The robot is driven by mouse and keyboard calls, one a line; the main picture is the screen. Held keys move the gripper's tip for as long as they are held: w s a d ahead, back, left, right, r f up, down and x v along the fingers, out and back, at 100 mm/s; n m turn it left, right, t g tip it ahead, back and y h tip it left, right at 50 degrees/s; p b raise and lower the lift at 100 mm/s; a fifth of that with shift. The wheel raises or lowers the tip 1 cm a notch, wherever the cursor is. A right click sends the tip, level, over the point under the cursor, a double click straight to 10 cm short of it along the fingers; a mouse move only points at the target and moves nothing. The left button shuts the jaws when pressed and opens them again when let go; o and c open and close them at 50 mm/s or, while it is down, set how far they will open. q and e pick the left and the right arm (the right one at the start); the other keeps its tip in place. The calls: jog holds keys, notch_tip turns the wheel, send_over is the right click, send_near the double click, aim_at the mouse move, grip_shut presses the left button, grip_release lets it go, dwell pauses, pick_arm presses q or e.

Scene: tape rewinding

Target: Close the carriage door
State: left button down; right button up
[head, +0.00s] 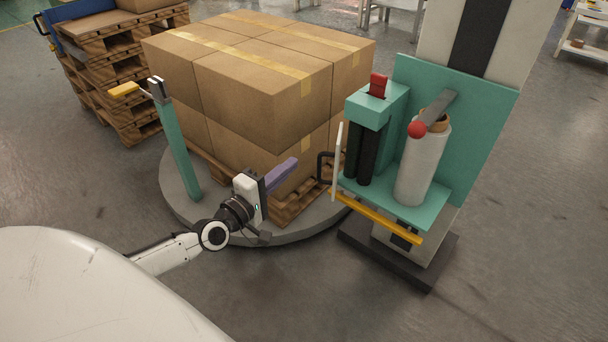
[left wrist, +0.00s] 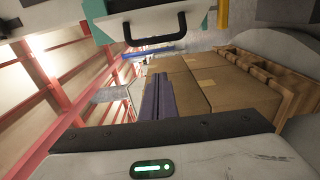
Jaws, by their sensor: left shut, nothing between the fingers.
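The carriage (head: 377,108) is a teal housing with dark rollers beside a white film roll (head: 422,165), on the mast. Its door (head: 337,152) is a thin pale panel, seen nearly edge-on at the carriage's left side, with a black loop handle (head: 325,168). It stands open, swung out from the rollers. The left wrist view shows the door handle (left wrist: 152,32) at the top. My left gripper (head: 293,162) has purple fingers, shut and empty, left of the handle and apart from it. The fingers also show in the left wrist view (left wrist: 157,97). My right gripper is not in view.
Stacked cardboard boxes (head: 262,85) on a pallet stand on the round turntable (head: 180,195), close behind my left gripper. A teal post (head: 176,150) stands at left. A yellow bar (head: 375,218) juts out below the carriage. Floor in front is clear.

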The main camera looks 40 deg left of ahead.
pick_arm(q)
jog(key=shift+w+d+p, duration=0.2)
jog(key=shift+w+d, duration=0.05)
jog(key=shift+d, duration=0.4)
jog(key=shift+w+d+p, duration=0.15)
jog(key=shift+w+d, duration=0.1)
jog(key=shift+d, duration=0.45)
jog(key=shift+w+d+p, duration=0.2)
jog(key=shift+w+d, duration=0.05)
jog(key=shift+d, duration=0.4)
